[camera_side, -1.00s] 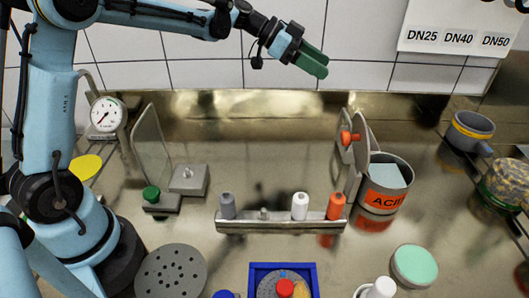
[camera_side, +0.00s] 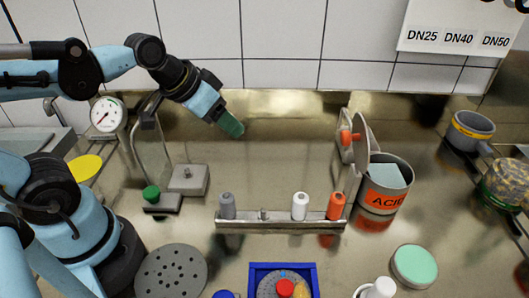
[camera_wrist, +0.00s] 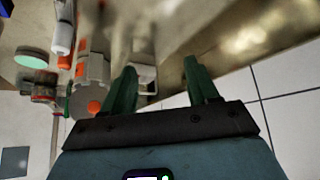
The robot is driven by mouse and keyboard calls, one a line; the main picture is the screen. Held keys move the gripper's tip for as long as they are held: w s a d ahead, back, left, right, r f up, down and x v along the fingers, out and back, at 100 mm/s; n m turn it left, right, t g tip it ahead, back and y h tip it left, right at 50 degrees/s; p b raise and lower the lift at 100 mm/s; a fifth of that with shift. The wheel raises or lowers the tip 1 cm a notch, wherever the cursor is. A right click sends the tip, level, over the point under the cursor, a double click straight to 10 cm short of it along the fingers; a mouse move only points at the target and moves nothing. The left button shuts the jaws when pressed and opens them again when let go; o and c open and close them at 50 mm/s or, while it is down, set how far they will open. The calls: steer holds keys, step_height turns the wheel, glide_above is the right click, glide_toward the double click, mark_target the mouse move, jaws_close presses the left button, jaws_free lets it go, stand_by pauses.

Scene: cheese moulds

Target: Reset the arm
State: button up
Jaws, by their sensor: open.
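My gripper (camera_side: 232,127) is in the air above the back of the steel bench in the side view, up against the backdrop of the bench's rear. Its green fingers point down and to the right. In the wrist view the two fingers (camera_wrist: 163,92) stand apart with nothing between them. The gripper touches no object that I can see.
Below stands a steel rack (camera_side: 280,222) with grey, white and orange bottles. An ACID bucket (camera_side: 388,190) is at right, a dial gauge (camera_side: 108,114) and clear panel (camera_side: 150,140) at left. A blue tray (camera_side: 283,266) is in front. The bench's back middle is clear.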

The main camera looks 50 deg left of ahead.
steer(key=shift+s+a+f+n+y, duration=0.25)
steer(key=shift+s+f, duration=0.1)
steer(key=shift+s, duration=0.1)
steer(key=shift+s+a+f+n+y, duration=0.2)
steer(key=shift+s+f+n, duration=0.1)
steer(key=shift+s, duration=0.15)
stand_by(0.6)
